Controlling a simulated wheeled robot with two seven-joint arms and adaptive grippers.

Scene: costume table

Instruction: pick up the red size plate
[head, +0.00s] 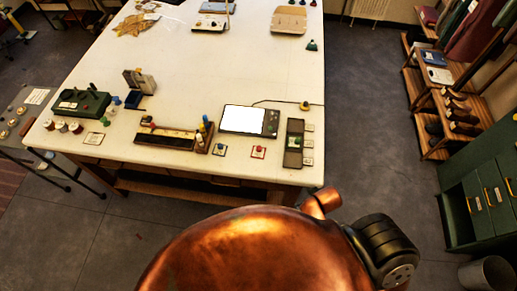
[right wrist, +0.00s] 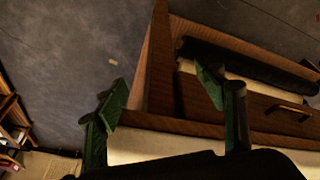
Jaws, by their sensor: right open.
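A small square plate with a red piece on it (head: 258,152), which looks like the red size plate, lies near the front edge of the white table (head: 215,75) in the head view. A similar plate with a blue piece (head: 220,150) lies to its left. My right gripper (right wrist: 162,95) shows in the right wrist view with its two green fingers spread apart and nothing between them. The red plate is not seen in that view. My left gripper is not in view.
Behind the red plate is a white-screened tablet (head: 248,120). To its right stands a dark green tray (head: 293,143) beside several small plates. A wooden rack (head: 166,137) stands to the left. The right wrist view shows wooden furniture with a drawer handle (right wrist: 287,112) and grey floor (right wrist: 65,55).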

